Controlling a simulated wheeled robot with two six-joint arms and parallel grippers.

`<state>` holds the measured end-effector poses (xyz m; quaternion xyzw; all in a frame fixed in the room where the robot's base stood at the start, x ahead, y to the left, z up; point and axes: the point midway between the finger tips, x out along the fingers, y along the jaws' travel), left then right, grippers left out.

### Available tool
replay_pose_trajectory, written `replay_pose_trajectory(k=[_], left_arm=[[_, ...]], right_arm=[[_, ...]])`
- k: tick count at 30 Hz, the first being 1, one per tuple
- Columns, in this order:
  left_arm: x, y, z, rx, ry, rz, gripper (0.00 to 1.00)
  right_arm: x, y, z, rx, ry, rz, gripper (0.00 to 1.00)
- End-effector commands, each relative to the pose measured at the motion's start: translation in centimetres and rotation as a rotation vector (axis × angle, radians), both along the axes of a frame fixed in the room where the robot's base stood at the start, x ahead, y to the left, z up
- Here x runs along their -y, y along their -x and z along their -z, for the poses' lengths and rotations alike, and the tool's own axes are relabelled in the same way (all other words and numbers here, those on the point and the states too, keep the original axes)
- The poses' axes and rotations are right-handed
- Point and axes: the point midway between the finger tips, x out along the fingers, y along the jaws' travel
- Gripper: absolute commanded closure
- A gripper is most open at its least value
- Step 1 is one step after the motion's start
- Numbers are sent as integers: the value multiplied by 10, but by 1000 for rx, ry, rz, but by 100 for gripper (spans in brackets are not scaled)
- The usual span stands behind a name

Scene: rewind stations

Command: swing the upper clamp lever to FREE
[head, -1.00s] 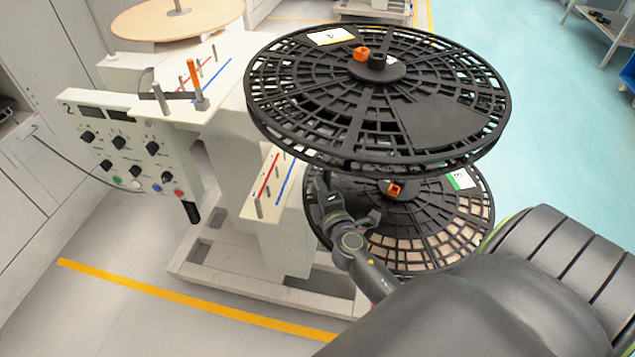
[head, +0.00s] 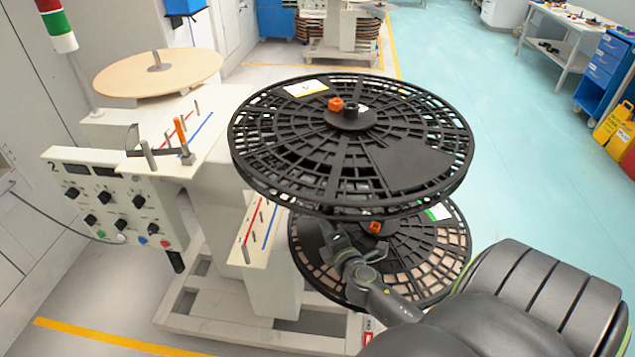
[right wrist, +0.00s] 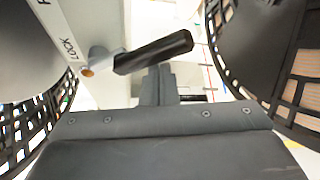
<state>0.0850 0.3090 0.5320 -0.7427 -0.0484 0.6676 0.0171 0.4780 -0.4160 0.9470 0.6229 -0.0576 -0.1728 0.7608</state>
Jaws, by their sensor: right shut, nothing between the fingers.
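In the right wrist view a lever with a black handle (right wrist: 153,52) joins an orange-brown pivot (right wrist: 88,71) on a pale plate (right wrist: 66,22) marked LOCK. No FREE mark is readable there. My right gripper (right wrist: 162,80) is shut and empty, its fingers just below the lever's handle in the picture; I cannot tell whether they touch. In the head view my right gripper (head: 328,238) is beside the lower reel (head: 425,262), under the front edge of the upper reel (head: 300,150). The lever cannot be made out there. My left gripper is out of view.
The pale machine's control panel (head: 112,205) with knobs stands at the left. A dancer-arm plate (head: 262,225) with pins lies close left of my right gripper. A wooden disc (head: 150,74) is behind. Open floor (head: 520,190) lies to the right.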

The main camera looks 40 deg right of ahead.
Motion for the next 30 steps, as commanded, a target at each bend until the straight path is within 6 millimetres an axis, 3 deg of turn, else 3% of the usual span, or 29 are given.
replay_pose_trajectory(k=[15,30], left_arm=[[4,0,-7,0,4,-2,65],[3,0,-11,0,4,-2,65]], right_arm=[[17,20,-26,-1,1,2,100],[21,23,-38,4,4,3,100]])
